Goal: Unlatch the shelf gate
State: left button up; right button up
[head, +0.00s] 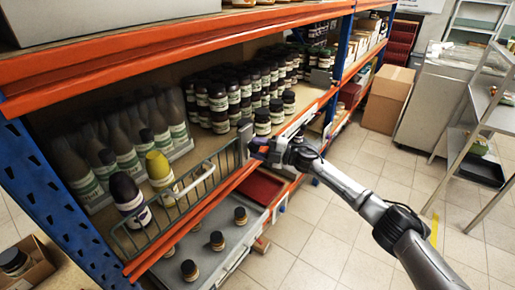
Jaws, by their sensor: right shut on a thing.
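The shelf gate (128,243) is a grey wire gate along the front of the left bay of the shelf, with a pale handle (193,181) on it. It stands upright across the bay. A grey upright latch piece (244,132) stands at the gate's right end. My right gripper (259,149) comes in from the right and is shut on the latch at this end. The fingertips are small and partly hidden, so the exact hold is hard to see. My left gripper is not in view.
Behind the gate stand tall bottles (126,158), a yellow-topped bottle (159,171) and a dark bottle (127,193). Many dark jars (219,106) fill the shelf to the right. Below is a grey tray (235,255) with several jars. The tiled aisle (310,235) has free floor.

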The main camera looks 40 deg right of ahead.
jog(key=shift+n, duration=0.5)
jog(key=o, duration=0.9)
jog(key=shift+s+d, duration=0.15)
jog(key=shift+s, duration=0.05)
jog(key=b+v, duration=0.2)
jog(key=v, duration=1.1)
jog(key=shift+s+d+r+b, duration=0.1)
jog(key=shift+s+d+b, duration=0.05)
jog(key=shift+b, duration=0.2)
